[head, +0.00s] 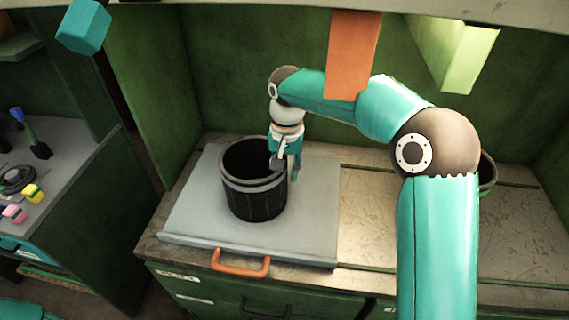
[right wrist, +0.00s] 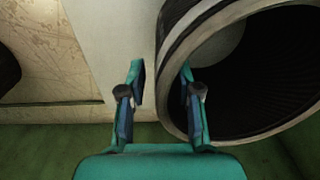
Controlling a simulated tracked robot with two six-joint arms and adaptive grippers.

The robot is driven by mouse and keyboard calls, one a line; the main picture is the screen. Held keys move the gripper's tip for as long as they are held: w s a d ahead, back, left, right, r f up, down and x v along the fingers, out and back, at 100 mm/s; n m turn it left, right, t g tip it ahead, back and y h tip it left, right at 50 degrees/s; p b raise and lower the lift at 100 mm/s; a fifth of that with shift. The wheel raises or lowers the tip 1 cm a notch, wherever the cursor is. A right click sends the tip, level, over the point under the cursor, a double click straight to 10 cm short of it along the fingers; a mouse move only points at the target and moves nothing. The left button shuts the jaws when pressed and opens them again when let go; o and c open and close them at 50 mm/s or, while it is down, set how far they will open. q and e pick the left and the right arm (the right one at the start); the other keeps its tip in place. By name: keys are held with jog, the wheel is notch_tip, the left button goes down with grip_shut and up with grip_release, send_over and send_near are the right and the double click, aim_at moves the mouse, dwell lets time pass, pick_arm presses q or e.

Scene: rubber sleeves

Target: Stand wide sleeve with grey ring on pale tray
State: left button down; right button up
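The wide black sleeve with a grey ring (head: 255,195) stands upright on the pale tray (head: 315,225), its open end up. My right gripper (head: 286,166) is at the sleeve's right rim, pointing down. In the right wrist view, the gripper (right wrist: 163,90) is open, and the sleeve's wall (right wrist: 172,65) shows between its fingers. One finger is over the opening and the other is outside. I cannot tell whether either finger touches the wall. My left gripper is not in view.
Another dark round object (head: 487,173) is partly hidden behind my right arm. Bare worktop (head: 365,215) lies right of the tray. An orange handle (head: 240,263) is at the tray's front. A side bench (head: 60,150) holds small items.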

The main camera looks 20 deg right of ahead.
notch_tip(320, 180, up, 12)
jog(key=shift+d+r+p, duration=0.1)
jog(key=shift+p, duration=0.4)
dwell(0.4)
